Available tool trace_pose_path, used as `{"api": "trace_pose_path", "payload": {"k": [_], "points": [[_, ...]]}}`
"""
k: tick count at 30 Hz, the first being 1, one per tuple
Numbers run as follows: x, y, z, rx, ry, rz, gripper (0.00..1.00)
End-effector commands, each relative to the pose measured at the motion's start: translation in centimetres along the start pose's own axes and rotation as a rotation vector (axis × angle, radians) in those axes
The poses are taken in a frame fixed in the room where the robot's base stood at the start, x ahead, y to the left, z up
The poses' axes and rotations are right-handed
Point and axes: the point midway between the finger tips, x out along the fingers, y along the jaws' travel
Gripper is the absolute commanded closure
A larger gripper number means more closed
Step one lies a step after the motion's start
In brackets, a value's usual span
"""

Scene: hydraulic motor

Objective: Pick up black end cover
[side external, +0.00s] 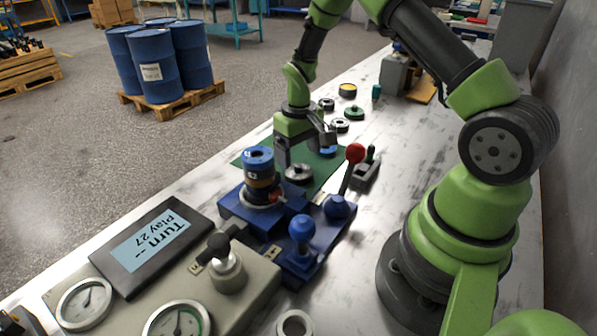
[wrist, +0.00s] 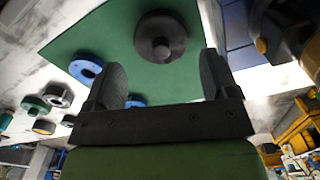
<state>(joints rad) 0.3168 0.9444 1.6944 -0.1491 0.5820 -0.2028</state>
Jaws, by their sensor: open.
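A black round cover with a raised centre boss (wrist: 161,36) lies flat on the green mat (wrist: 95,40). It also shows as a dark disc in the side view (side external: 299,174), just below my gripper. My gripper (side external: 305,148) is open and empty, pointing down above the mat. In the wrist view, the two fingers (wrist: 163,68) stand apart, with the cover seen beyond their tips and roughly centred between them. The fingers look clear of the cover, but the exact height gap is hard to tell.
A blue fixture (side external: 237,207) with a stacked motor body (side external: 260,170) stands close to the gripper. A red-knobbed lever (side external: 355,153) rises to the right. A blue ring (wrist: 86,68) lies on the mat. Several round parts, including a green one (side external: 354,113), lie behind.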

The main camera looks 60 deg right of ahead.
Motion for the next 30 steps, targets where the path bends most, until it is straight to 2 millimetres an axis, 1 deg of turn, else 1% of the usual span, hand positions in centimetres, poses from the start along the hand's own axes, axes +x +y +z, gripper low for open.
{"api": "trace_pose_path", "payload": {"k": [4, 8, 12, 17, 20, 21, 23, 24, 30], "points": [[2.4, -0.1, 0.2, 0.000, -0.006, 0.000, 0.20], [4.1, -0.2, 0.2, 0.000, -0.004, -0.001, 0.20], [4.7, -0.2, 0.1, 0.000, -0.001, -0.001, 0.20], [4.6, -0.2, 0.1, 0.001, 0.000, -0.001, 0.20], [4.6, -0.2, 0.1, 0.000, 0.000, -0.001, 0.41], [4.6, -0.2, 0.1, 0.000, 0.000, -0.001, 0.50], [4.6, -0.2, 0.1, 0.000, 0.000, -0.001, 0.64], [4.6, -0.2, 0.1, 0.000, 0.001, -0.001, 0.66], [4.5, -0.2, 0.1, 0.000, 0.001, -0.001, 0.66]]}}
